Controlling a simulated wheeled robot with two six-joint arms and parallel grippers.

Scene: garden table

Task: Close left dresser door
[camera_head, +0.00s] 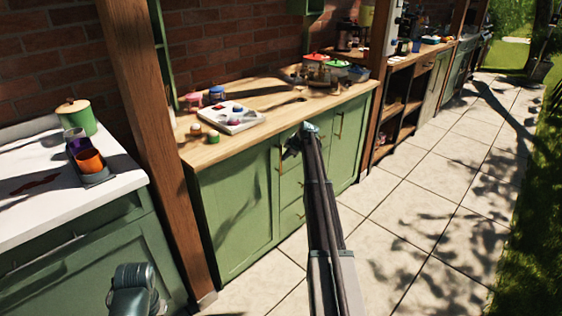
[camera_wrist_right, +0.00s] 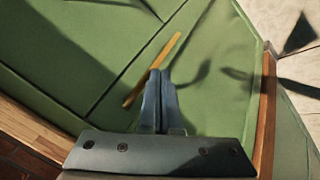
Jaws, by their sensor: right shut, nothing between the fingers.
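The left dresser door (camera_head: 232,205) is a green panel at the left end of the wood-topped green dresser. It looks flush, or nearly flush, with the dresser front. Its upright handle (camera_head: 281,160) is near its right edge. My right gripper (camera_head: 290,152) is at the dresser front, just right of this handle, and its arm hides part of the drawers. In the right wrist view, the two fingers (camera_wrist_right: 159,76) are together and empty, beside a wooden handle (camera_wrist_right: 150,72) on a green panel. I cannot tell whether they touch it.
The dresser top (camera_head: 255,135) holds a white tray (camera_head: 231,117), small pots and dishes. A wooden post (camera_head: 160,130) stands at the dresser's left end, beside a white counter (camera_head: 25,205). The paved floor (camera_head: 400,225) in front is clear.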

